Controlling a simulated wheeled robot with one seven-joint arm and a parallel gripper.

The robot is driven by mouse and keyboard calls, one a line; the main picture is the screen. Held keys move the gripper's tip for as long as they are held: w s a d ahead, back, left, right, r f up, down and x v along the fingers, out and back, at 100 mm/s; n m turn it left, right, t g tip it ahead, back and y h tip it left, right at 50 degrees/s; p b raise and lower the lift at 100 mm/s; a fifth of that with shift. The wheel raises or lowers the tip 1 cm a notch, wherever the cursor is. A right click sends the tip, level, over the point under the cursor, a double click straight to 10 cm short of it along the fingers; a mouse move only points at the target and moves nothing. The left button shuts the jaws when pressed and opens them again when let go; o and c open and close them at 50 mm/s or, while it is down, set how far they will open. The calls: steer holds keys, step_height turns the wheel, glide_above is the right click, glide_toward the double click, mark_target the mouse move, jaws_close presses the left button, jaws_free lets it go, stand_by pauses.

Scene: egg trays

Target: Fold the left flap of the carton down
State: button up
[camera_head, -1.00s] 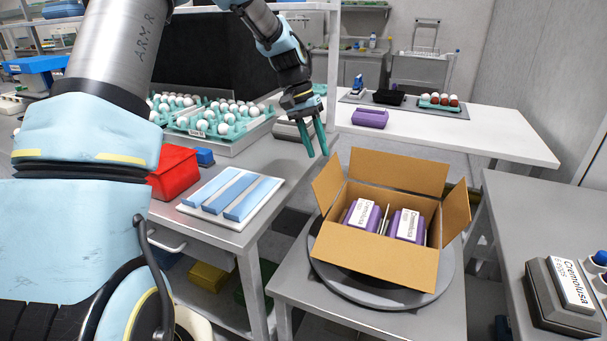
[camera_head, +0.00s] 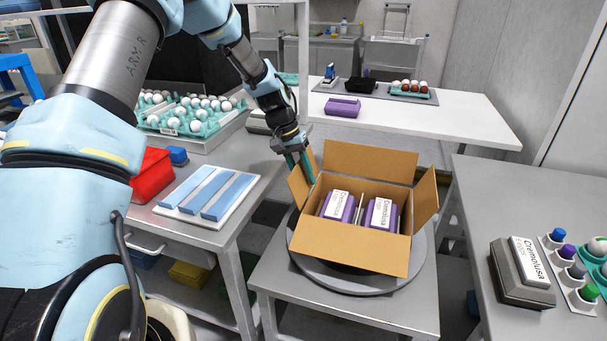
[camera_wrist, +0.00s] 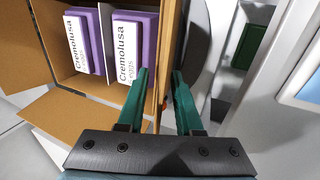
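The open brown carton (camera_head: 350,247) stands on a round grey turntable (camera_head: 300,272), with its flaps raised or splayed outward. Its left flap (camera_head: 297,188) stands up and leans outward. Two purple egg boxes with white labels (camera_head: 339,206) (camera_head: 380,214) sit inside. My gripper (camera_head: 304,172) has green fingers and is at the left flap, pointing down. In the wrist view my gripper (camera_wrist: 160,73) is open, and a brown cardboard strip shows edge-on in the gap between the fingers. I cannot tell whether either finger touches it.
A side table with a white board of blue strips (camera_head: 222,196) and a red bin (camera_head: 152,176) is left of the carton. A grey table (camera_head: 500,205) with a labelled box (camera_head: 524,275) is at the right. A white table (camera_head: 440,120) is behind.

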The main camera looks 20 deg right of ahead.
jaws_close()
stand_by(1.4)
